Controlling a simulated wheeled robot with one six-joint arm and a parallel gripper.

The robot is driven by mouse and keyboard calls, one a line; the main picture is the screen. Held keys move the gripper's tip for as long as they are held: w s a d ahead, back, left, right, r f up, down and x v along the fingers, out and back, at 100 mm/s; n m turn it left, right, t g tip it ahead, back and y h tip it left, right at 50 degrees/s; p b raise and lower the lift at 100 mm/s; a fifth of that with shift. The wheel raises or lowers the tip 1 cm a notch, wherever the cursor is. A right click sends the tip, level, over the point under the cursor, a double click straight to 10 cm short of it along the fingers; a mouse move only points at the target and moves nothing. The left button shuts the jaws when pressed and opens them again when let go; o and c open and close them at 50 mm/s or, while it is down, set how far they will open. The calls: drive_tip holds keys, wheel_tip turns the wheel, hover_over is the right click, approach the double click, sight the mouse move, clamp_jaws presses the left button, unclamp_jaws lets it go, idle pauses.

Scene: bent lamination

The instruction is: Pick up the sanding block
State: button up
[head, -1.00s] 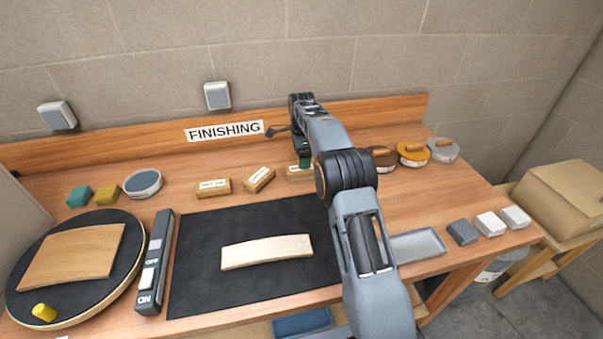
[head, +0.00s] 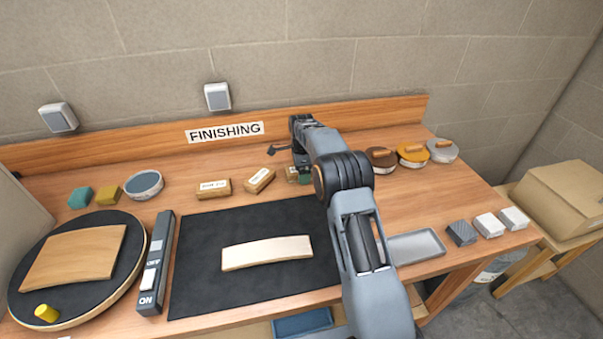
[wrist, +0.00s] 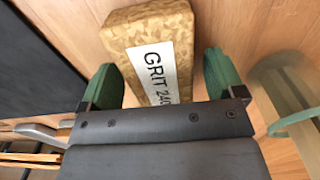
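The sanding block (wrist: 165,55), a tan cork-like block with a white "GRIT 240" label, lies on the bench in the wrist view. In the head view it is the rightmost of the labelled blocks and is mostly hidden by my arm and gripper. My gripper (wrist: 162,82) is open, with one green finger on each side of the block's near end. A gap shows between the right finger and the block; contact at the left finger cannot be told. In the head view my gripper (head: 299,174) is low over the bench, behind the black mat.
Two similar labelled blocks (head: 213,188) (head: 260,179) lie to the left. Round lidded tins (head: 412,155) stand to the right. A curved wood strip (head: 267,253) lies on the black mat (head: 200,280). A grey tray (head: 416,245) is at the front right.

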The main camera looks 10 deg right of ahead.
drive_tip(key=c, duration=0.9)
drive_tip(key=shift+o, duration=0.2)
drive_tip(key=shift+r, duration=0.5)
wheel_tip(320, 180, up, 2)
drive_tip(key=shift+r, duration=0.15)
drive_tip(key=s+a+r+b, duration=0.2)
drive_tip(key=s+r, duration=0.3)
drive_tip(key=s, duration=0.1)
drive_tip(key=s+a+r+b, duration=0.2)
drive_tip(key=s+a+r, duration=0.1)
drive_tip(key=s, duration=0.3)
drive_tip(key=shift+s+a+r, duration=0.35)
drive_tip(key=shift+s+r, duration=0.05)
drive_tip(key=shift+r, duration=0.45)
